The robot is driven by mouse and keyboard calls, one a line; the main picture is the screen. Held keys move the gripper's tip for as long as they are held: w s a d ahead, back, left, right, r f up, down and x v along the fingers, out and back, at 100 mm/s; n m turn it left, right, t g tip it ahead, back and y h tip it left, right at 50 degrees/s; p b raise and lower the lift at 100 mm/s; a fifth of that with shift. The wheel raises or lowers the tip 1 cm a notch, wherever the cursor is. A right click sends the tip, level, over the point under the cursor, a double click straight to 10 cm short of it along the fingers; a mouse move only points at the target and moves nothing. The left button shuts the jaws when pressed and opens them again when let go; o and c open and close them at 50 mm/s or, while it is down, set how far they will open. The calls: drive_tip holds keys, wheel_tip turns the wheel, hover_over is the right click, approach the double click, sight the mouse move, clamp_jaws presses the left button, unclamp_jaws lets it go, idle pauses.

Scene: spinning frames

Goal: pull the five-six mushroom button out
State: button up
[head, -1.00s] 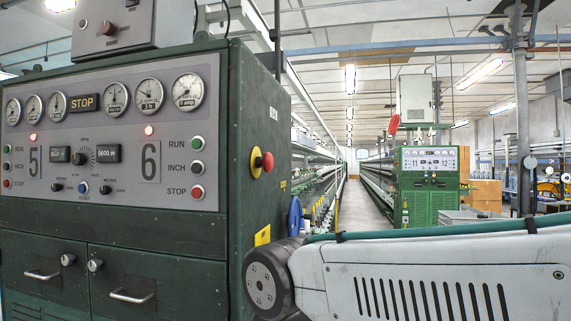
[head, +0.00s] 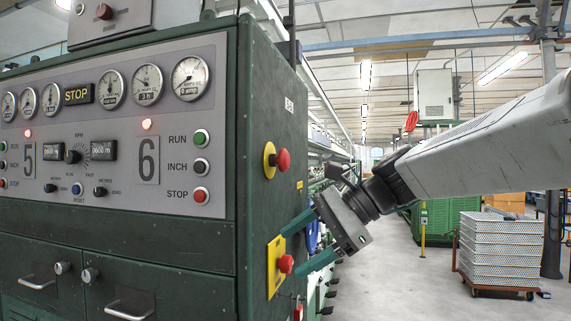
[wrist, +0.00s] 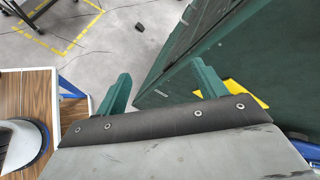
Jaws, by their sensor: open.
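The green cabinet (head: 262,110), with panel numbers 5 and 6, has two red mushroom buttons on its side. The upper button (head: 283,160) has a round yellow backing. The lower button (head: 286,263) stands out from a yellow plate (head: 274,275). The lower button appears between the fingertips, close to the lower one; contact cannot be told. In the wrist view both fingers (wrist: 161,70) are apart, with a yellow plate (wrist: 243,92) behind the right finger and no red button visible.
A stack of grey crates (head: 500,248) on a trolley stands to the right, beside a dark post (head: 551,150). The floor (head: 400,285) between cabinet and trolley is clear. A brown slatted surface (wrist: 25,95) lies at the left in the wrist view.

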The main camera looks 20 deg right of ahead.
drive_tip(key=w+d+r+m+t+y, duration=0.3)
drive_tip(key=w+d+r+m, duration=0.25)
drive_tip(key=w+r, duration=0.35)
drive_tip(key=m+t+y, duration=0.2)
drive_tip(key=m+t, duration=0.1)
drive_tip(key=m, duration=0.1)
approach(288, 160)
drive_tip(key=x, duration=0.3)
drive_tip(key=shift+w+a, duration=0.35)
drive_tip(key=shift+w, duration=0.15)
drive_tip(key=x, duration=0.7)
